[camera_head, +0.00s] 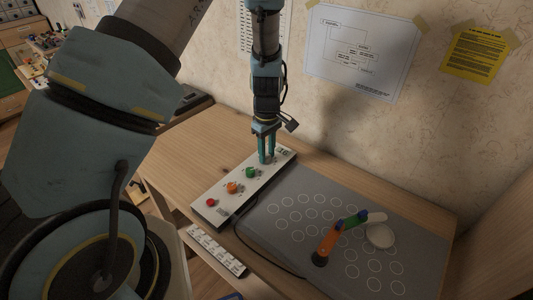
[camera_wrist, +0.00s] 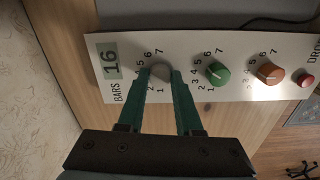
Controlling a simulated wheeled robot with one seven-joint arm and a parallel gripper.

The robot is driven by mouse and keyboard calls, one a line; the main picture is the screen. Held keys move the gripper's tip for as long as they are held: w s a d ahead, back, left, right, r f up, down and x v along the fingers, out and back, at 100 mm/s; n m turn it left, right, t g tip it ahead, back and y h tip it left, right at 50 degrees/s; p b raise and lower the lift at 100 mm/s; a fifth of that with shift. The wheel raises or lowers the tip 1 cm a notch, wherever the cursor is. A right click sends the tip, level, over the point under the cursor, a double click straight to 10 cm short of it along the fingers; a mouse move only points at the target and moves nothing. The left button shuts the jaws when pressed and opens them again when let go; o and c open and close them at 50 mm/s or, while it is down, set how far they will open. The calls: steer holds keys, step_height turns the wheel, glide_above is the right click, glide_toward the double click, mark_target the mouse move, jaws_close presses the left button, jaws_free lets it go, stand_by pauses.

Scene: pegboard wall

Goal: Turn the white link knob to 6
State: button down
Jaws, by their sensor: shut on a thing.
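The white link knob (camera_wrist: 160,72) is a pale grey-white round knob at the display end of the control panel (camera_wrist: 125,92). Numbers ring it in the wrist view; its pointer is hidden, so I cannot tell its setting. My gripper (camera_wrist: 161,80) has its two teal fingers on either side of this knob, shut on it. In the head view my gripper (camera_head: 267,159) points down at the panel's far end and covers the knob.
A green knob (camera_wrist: 218,73), an orange knob (camera_wrist: 270,73) and a red button (camera_wrist: 306,80) line the same panel. A display (camera_wrist: 111,62) reads 16. A grey board (camera_head: 290,245) with circles holds an orange, green and white linkage (camera_head: 328,240). A keyboard-like strip (camera_head: 215,250) lies in front.

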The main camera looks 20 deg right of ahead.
steer(key=m, duration=0.2)
steer(key=m+b, duration=0.1)
steer(key=m, duration=0.2)
steer(key=shift+w+a+m, duration=0.15)
steer(key=shift+w+m, duration=0.2)
steer(key=shift+m, duration=0.05)
steer(key=shift+r, duration=0.1)
stand_by(0.3)
steer(key=c, duration=0.8)
jaws_free()
steer(key=shift+o, duration=1.1)
steer(key=shift+s, duration=0.15)
steer(key=shift+b, duration=0.3)
step_height(320, 180, up, 11)
steer(key=b, duration=0.2)
steer(key=shift+m, duration=0.3)
